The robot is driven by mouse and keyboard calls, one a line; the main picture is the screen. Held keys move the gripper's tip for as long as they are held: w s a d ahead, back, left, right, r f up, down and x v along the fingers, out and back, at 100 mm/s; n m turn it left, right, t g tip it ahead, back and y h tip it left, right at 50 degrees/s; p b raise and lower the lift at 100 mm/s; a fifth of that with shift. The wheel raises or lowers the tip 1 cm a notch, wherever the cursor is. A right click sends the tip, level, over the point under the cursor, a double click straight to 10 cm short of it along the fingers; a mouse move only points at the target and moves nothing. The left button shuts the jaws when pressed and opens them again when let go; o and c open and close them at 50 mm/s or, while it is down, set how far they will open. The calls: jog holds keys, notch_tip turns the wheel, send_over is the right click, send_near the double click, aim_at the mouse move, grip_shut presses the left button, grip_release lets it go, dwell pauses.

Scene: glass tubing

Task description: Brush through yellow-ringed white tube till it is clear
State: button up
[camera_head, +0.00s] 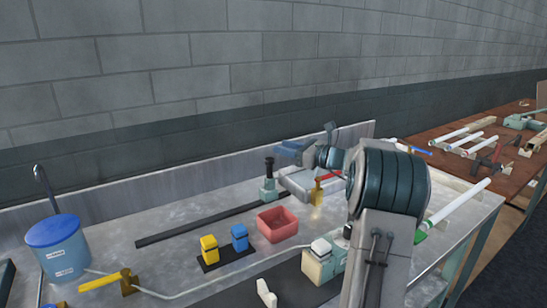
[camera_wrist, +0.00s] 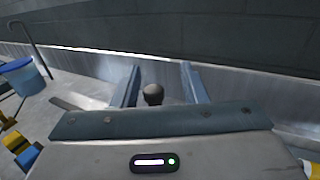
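My gripper (camera_head: 288,149) is over the back of the metal bench. In the wrist view its two blue fingers (camera_wrist: 163,85) are wide apart, with nothing clamped. A dark round knob (camera_wrist: 153,94) shows between them, apart from both. In the head view a black upright handle (camera_head: 269,165) stands in a pale green holder (camera_head: 268,190), just left of and below my gripper. I cannot clearly pick out a yellow-ringed white tube. A small yellow upright piece (camera_head: 317,193) stands beside my arm, and a red-marked part (camera_head: 328,177) is behind it, partly hidden.
A blue bucket (camera_head: 62,250) stands at the left. A red tray (camera_head: 277,224), yellow block (camera_head: 209,249) and blue block (camera_head: 239,237) are mid-bench. A green-ringed white tube (camera_head: 458,202) lies right of my arm. More tubes (camera_head: 468,131) lie on the brown table.

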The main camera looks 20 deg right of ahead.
jog(key=s+d+r, duration=0.4)
jog(key=s, duration=0.1)
jog(key=shift+d, duration=0.25)
jog(key=shift+a, duration=0.1)
